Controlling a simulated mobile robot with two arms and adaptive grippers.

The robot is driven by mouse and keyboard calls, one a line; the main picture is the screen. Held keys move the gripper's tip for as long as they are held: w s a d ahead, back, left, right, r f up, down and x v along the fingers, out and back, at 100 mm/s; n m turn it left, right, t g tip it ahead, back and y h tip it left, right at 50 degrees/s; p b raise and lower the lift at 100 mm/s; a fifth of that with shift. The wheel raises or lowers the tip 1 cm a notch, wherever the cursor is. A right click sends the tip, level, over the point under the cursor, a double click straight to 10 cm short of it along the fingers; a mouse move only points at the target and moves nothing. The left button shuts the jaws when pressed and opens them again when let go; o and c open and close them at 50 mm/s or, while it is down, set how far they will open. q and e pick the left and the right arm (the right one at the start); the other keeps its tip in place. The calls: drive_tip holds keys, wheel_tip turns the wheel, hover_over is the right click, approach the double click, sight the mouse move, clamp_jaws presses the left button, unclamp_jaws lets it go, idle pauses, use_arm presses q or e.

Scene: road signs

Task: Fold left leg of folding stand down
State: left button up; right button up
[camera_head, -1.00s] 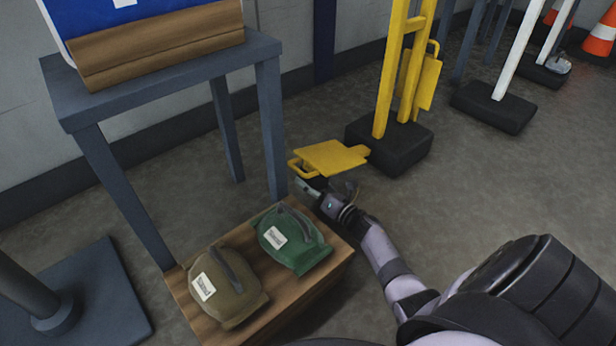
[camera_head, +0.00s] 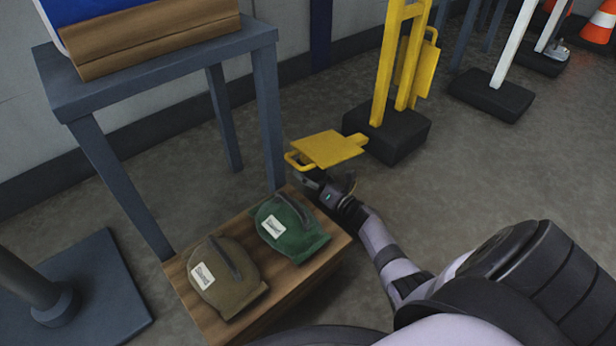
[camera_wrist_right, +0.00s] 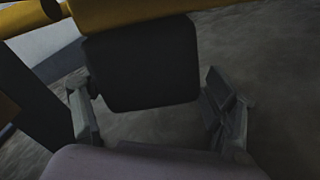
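The yellow folding stand (camera_head: 386,70) rises from a black base block (camera_head: 388,134) in the head view. Its left leg is a flat yellow plate (camera_head: 328,148) with a looped handle, sticking out to the left, roughly level. The right leg (camera_head: 425,66) is folded up beside the post. My right gripper (camera_head: 324,184) is just below and in front of the left plate; contact cannot be told. In the wrist view my right gripper (camera_wrist_right: 155,108) has its fingers apart. A yellow part (camera_wrist_right: 125,14) crosses the top there, above a dark square block (camera_wrist_right: 140,65). My left gripper is not in view.
A wooden box (camera_head: 225,318) with a green bag (camera_head: 292,240) and a brown bag (camera_head: 232,285) stands left of my right arm. A grey table (camera_head: 160,72) is behind it. Other posts with black feet (camera_head: 490,95) and cones (camera_head: 598,24) stand right. Floor between is clear.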

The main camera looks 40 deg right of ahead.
drive_tip(key=shift+s+d, duration=0.2)
drive_tip(key=shift+d, duration=0.25)
